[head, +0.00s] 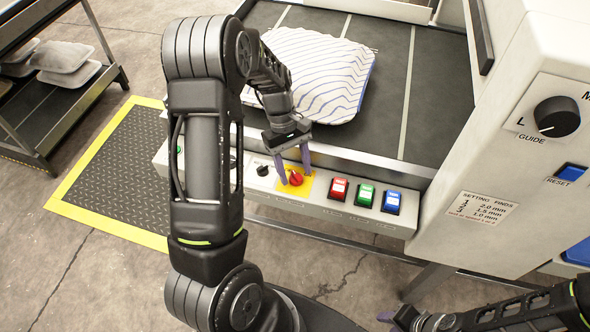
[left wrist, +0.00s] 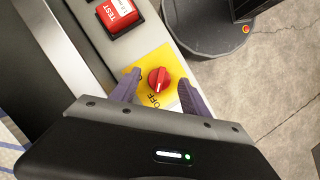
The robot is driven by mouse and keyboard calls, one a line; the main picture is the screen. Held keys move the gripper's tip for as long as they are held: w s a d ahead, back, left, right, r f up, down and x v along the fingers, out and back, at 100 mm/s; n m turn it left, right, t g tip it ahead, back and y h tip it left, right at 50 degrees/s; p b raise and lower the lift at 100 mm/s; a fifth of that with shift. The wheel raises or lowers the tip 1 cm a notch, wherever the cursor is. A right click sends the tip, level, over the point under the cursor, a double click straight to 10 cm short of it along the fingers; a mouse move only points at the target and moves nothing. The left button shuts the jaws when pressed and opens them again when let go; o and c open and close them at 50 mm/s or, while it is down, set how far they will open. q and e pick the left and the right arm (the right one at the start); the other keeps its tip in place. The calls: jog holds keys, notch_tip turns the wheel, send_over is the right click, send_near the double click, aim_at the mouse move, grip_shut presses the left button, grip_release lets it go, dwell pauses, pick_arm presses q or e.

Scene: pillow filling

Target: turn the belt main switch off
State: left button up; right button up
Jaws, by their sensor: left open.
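The belt main switch is a red rotary knob (head: 296,178) on a yellow plate at the front edge of the belt machine. In the left wrist view the knob (left wrist: 159,78) sits with the word OFF printed beside it on the yellow plate (left wrist: 150,62). My left gripper (head: 293,168) is open, with its purple fingers on either side of the knob. In the left wrist view the fingers of my left gripper (left wrist: 157,92) show a gap to the knob. My right gripper (head: 390,318) is partly visible at the bottom edge, away from the switch.
Red (head: 338,190), green (head: 365,195) and blue (head: 392,201) buttons line the panel right of the switch. A small black knob (head: 263,170) is to its left. A striped pillow (head: 318,72) lies on the belt (head: 440,100). A machine housing (head: 490,160) stands at right.

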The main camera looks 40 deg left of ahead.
pick_arm(q)
jog(key=v, duration=0.7)
jog(key=shift+r, duration=0.2)
